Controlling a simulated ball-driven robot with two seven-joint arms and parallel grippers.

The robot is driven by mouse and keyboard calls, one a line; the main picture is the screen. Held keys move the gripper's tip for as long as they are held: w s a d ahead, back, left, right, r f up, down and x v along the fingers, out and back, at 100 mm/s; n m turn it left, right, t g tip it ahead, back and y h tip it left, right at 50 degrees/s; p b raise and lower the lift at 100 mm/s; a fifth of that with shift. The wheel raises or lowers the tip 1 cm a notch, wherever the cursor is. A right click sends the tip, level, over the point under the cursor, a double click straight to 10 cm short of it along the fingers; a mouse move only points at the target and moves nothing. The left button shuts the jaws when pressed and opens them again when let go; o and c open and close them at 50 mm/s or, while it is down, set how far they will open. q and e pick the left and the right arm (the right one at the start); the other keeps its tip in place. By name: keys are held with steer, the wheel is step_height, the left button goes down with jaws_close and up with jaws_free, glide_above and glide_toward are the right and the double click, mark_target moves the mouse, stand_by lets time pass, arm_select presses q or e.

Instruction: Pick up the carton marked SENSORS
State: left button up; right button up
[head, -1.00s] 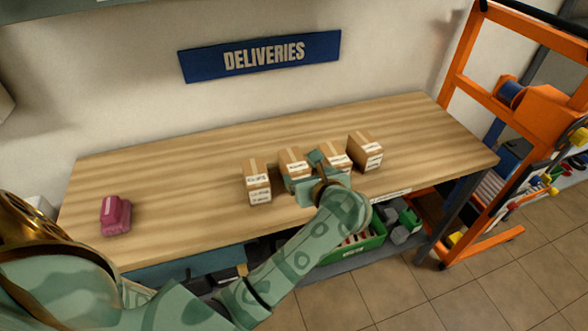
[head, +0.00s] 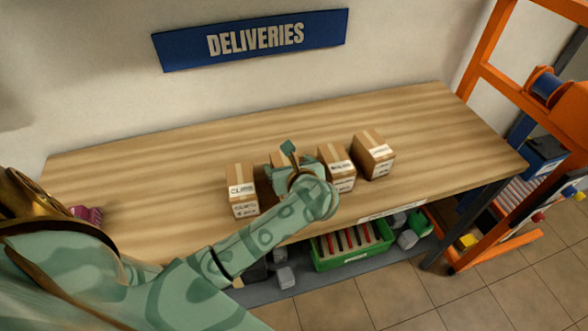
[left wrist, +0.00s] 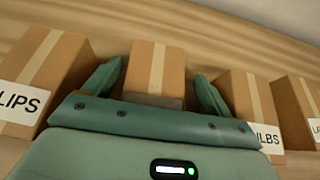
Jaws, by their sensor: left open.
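Four small cartons stand in a row on the wooden bench. My left gripper (head: 298,165) is at the second carton from the left (head: 279,157) and hides most of it, including its label. In the left wrist view this carton (left wrist: 155,70) lies between the two open fingertips (left wrist: 157,78), with no clear sign of contact. The leftmost carton (head: 241,190) reads CLIPS. The third carton (head: 337,167) shows a label ending in LBS in the left wrist view (left wrist: 250,98). The fourth carton (head: 373,154) has a label I cannot read. I cannot read SENSORS anywhere. My right gripper is not in view.
The neighbouring cartons stand close on both sides of my left gripper. A pink object (head: 88,214) is at the bench's left end, partly behind my arm. The bench (head: 420,115) is clear behind the cartons. A green crate (head: 352,258) is below; an orange frame (head: 484,75) stands right.

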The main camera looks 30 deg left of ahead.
arm_select(q)
steer(key=shift+s+a, duration=0.1)
steer(key=shift+a, duration=0.1)
steer(key=shift+s+r, duration=0.15)
steer(key=shift+s, duration=0.1)
steer(key=shift+d+r, duration=0.1)
steer(key=shift+c, duration=1)
steer(key=c, duration=0.5)
steer(key=shift+w, duration=0.1)
steer(key=c, duration=0.5)
steer(key=shift+c, duration=0.2)
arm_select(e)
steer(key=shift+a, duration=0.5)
